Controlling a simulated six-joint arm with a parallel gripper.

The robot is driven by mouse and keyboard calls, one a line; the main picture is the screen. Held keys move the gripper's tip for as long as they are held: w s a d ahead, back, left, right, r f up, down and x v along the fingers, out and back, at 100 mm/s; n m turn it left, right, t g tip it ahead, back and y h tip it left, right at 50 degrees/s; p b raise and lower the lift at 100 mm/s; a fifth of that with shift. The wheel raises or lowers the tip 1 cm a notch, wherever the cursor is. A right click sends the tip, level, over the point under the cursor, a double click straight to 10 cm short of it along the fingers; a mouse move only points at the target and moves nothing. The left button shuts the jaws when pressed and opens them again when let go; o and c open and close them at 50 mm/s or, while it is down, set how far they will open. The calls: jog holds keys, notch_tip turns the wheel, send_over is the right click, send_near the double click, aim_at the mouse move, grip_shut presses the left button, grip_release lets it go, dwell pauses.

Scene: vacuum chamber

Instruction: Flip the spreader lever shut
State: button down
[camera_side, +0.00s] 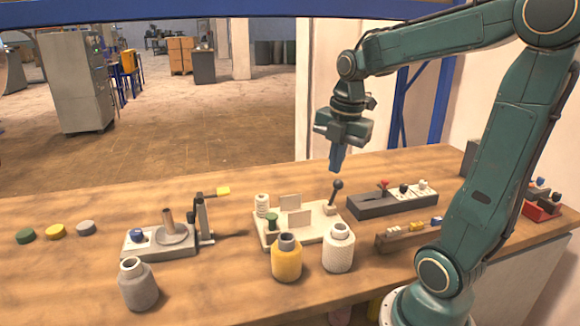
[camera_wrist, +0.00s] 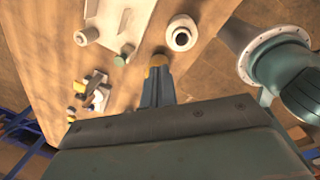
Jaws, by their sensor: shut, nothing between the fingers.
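A lever with a dark ball knob (camera_side: 337,186) stands up from the right end of a cream fixture (camera_side: 262,236), leaning slightly right. I take it as the spreader lever; no label shows. The fixture carries two thin upright plates. My gripper (camera_side: 337,168) is shut and empty, pointing down just above the knob, with a small gap seeming to show. In the wrist view the blue fingers (camera_wrist: 157,70) are together, and the cream fixture (camera_wrist: 128,12) lies beyond them. A greenish knob (camera_wrist: 120,60) is left of the fingertips; I cannot tell if it is the lever's.
A white bottle (camera_side: 339,250) and a yellow bottle (camera_side: 287,262) stand in front of the fixture. A clamp stand (camera_side: 160,248) and grey bottle (camera_side: 137,287) are left.

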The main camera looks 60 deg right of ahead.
aim_at(342, 184)
jog(key=d+f+n+g+y, duration=0.1)
jog(key=d+f+n, duration=0.2)
jog(key=d+n, duration=0.5)
jog(key=shift+d+f, duration=0.15)
jog(key=shift+d, duration=0.45)
jog(key=shift+s, duration=0.1)
notch_tip(342, 184, down, 10)
jog(key=shift+w+d+r, duration=0.3)
jog(key=shift+w+d, duration=0.25)
jog(key=shift+d, duration=0.05)
jog(key=shift+w+d+r, duration=0.25)
jog(key=shift+w+d, duration=0.3)
jog(key=shift+d, duration=0.05)
